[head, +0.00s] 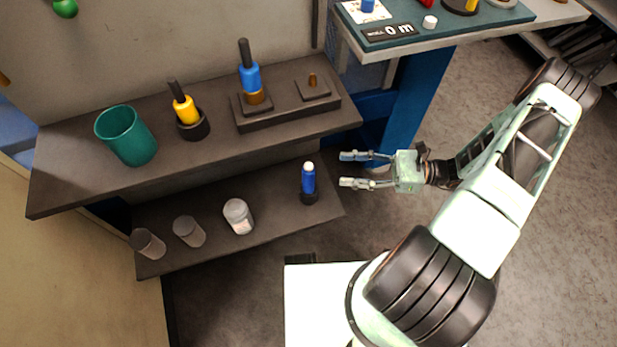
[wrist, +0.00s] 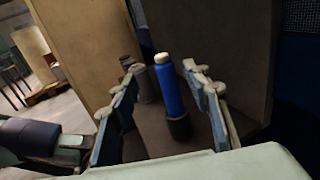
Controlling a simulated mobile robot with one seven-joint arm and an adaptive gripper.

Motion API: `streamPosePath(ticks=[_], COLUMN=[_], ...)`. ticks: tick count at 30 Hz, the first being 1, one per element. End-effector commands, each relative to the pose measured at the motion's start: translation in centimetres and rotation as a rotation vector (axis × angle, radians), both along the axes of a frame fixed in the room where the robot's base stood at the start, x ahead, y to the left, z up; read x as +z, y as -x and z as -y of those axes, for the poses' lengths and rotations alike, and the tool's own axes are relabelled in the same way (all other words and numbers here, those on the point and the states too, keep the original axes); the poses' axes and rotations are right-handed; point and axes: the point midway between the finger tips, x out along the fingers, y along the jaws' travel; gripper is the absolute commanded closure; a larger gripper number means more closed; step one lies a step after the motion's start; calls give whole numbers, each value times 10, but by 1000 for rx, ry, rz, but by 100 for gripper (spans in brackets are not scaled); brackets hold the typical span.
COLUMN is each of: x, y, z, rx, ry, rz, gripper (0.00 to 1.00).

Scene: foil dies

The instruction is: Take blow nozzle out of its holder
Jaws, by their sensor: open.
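What looks like the blow nozzle is a blue cylinder (head: 309,181) with a pale tip, upright in a dark round holder (head: 309,198) at the right end of the lower shelf. My gripper (head: 346,170) is open and empty just right of it, fingers pointing left at it, with a gap between. In the wrist view the blue nozzle (wrist: 170,90) appears ahead, between the two fingers and closer to the right one. Its holder (wrist: 180,127) shows below it. The fingers do not touch the nozzle.
The lower shelf (head: 275,205) also bears a white jar (head: 238,216) and two grey cylinders (head: 188,231) further left. The upper shelf (head: 80,180) holds a green cup (head: 126,136), a yellow tool (head: 185,107) and a blue tool (head: 250,77). A blue bench leg (head: 415,95) stands behind my gripper.

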Motion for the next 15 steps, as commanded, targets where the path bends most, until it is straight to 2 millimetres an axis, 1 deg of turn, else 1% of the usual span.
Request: streamPosePath(ticks=[4,10,12,15], x=[2,1,1,0], y=[-3,-6,-7,-8], z=[-10,-42,-50,-58], rx=[-13,-8,-9,-10], ry=[-19,-16,-15,-13], rz=[-3,-3,-2,-3], gripper=[56,56,56,56])
